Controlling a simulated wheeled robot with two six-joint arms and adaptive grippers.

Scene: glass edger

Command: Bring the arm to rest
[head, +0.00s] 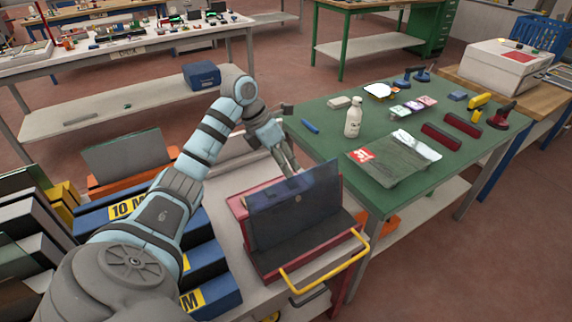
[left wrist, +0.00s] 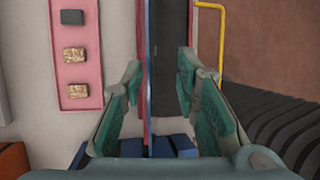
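My left arm reaches across the head view from the lower left. Its gripper (head: 289,163) is just behind the upper edge of a dark bluish glass pane (head: 296,210). The pane stands upright, leaning slightly, in a red rack (head: 238,206) with a dark bed. In the left wrist view my left gripper (left wrist: 160,75) is open, with its two green-padded fingers well apart. The pane (left wrist: 149,40) shows edge-on as a thin blue line in the gap, nearer one finger, with no clear contact. My right gripper is not in view.
A yellow handle (head: 325,262) sticks out at the rack's front. Blue boxes marked 10 M (head: 122,212) stand to the left. Red floor lies free at lower right.

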